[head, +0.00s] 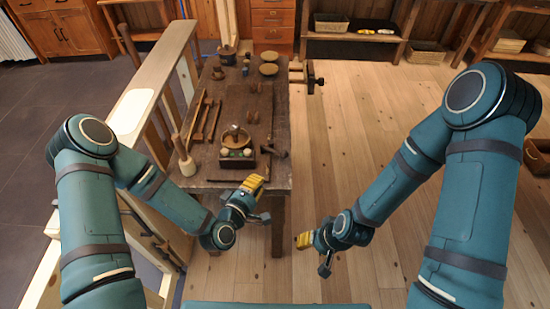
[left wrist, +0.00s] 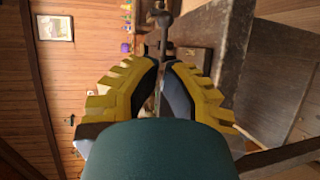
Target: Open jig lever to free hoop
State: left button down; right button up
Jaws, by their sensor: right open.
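A small dark jig (head: 237,153) sits near the front of the workbench in the head view. A brownish round piece (head: 236,137), possibly the hoop, lies on top of it around a small upright knob. A dark T-shaped bar (head: 273,151), possibly the lever, is to the jig's right. My left gripper (head: 253,184) is at the bench's front edge, below the jig in the picture. In the left wrist view its yellow fingers (left wrist: 162,66) stand apart with nothing held; a grey metal bar with a rounded end (left wrist: 167,46) lies beyond the tips. My right gripper (head: 304,241) is open and empty, off the bench.
A wooden rail (head: 150,75) runs along the left. The floor at right is clear.

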aim_at(280, 154)
pick_arm(q)
jog(key=shift+w, duration=0.1)
jog(key=b+x, duration=0.1)
jog(key=x, duration=1.3)
jog(key=shift+d+f, duration=0.1)
